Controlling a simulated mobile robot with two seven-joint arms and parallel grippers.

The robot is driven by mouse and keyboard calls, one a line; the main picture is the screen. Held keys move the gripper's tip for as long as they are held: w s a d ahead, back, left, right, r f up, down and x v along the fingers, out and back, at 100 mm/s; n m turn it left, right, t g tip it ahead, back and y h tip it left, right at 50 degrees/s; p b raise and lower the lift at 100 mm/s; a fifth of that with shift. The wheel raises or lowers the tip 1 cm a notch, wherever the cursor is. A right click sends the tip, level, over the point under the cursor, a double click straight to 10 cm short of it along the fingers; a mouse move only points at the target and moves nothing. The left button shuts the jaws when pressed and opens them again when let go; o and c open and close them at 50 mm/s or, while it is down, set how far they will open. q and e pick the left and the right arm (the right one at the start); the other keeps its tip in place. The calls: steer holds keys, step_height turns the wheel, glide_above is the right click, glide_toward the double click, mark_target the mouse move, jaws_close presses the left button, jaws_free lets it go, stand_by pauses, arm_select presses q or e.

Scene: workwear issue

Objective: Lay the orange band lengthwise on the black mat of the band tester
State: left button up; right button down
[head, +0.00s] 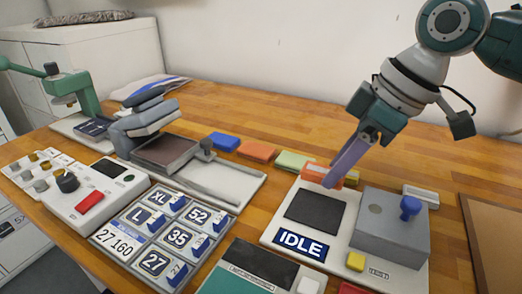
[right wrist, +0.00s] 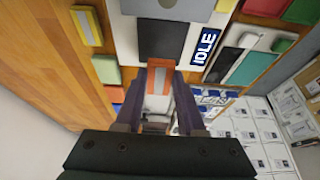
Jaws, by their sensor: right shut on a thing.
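My right gripper (head: 331,182) has purple fingers and is shut on the orange band (head: 316,172), just behind the black mat (head: 314,211) of the band tester (head: 272,232). In the right wrist view the band (right wrist: 158,78) sits between the fingers, with a pale part below it. Its near end points toward the mat (right wrist: 162,40). The fingers hide part of the band, and I cannot tell if it touches the tester. The mat is bare. The tester also has a grey block with a blue knob (head: 410,206) and a display reading IDLE (head: 301,244). My left gripper is not in view.
Blue (head: 224,141), orange (head: 257,151) and green (head: 293,161) pieces lie in a row behind the tester. A numbered tray (head: 168,229) and a grey press (head: 150,130) stand left. A brown board edges the right.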

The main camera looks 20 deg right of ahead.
mark_target(320, 209)
step_height(320, 209, down, 6)
steer(key=shift+r+b, duration=0.1)
steer(key=shift+b, duration=0.3)
steer(key=shift+f, duration=0.35)
steer(key=shift+f, duration=0.1)
steer(key=c, duration=0.5)
jaws_free()
